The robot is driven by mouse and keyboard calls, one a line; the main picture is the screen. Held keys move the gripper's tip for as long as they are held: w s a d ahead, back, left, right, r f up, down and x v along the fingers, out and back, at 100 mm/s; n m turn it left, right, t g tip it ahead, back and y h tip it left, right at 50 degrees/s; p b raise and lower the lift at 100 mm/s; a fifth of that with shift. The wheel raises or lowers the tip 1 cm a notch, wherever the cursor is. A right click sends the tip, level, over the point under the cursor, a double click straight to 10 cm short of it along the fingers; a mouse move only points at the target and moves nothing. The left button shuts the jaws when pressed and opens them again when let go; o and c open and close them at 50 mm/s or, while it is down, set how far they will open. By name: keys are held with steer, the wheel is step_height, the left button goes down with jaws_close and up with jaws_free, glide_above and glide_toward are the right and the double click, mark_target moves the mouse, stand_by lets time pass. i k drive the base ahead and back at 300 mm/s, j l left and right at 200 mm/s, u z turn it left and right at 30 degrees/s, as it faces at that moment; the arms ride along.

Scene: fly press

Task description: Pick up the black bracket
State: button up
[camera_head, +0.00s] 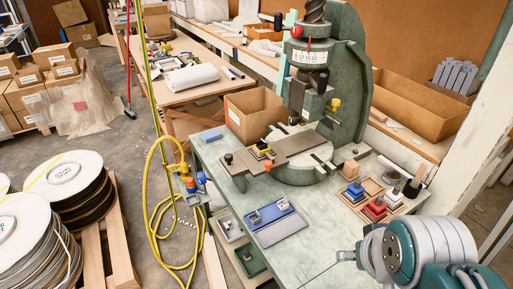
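I cannot single out the black bracket with certainty; the candidate parts are small. A small black-and-yellow part (262,149) sits on the press's flat bar (290,149). A dark part (412,188) stands at the right end of the wooden tray (347,198), near a red part (376,208) and a blue part (355,189). Metal bracket-like pieces (282,205) lie on a blue plate (262,221) at the front of the green table. My arm shows at the lower right, in front of the table. My gripper's fingers are not visible.
The green fly press (347,75) stands at the back of the table (318,225). A cardboard box (252,115) is behind it at left. A yellow hose (150,215) hangs left of the table. Cable reels (72,180) stand farther left.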

mark_target(262, 144)
steer(key=j+z, duration=0.3)
steer(key=j, duration=0.4)
steer(key=j+z, duration=0.25)
steer(key=j, duration=0.5)
steer(key=k+j+z, duration=0.1)
steer(key=j+z, duration=0.2)
steer(key=j, duration=0.4)
steer(key=i+j+z, duration=0.15)
steer(key=j, duration=0.15)
steer(key=i+j+z, duration=0.1)
steer(key=j, duration=0.2)
steer(key=i+j+z, duration=0.15)
steer(key=j, duration=0.15)
steer(key=i+j, duration=0.1)
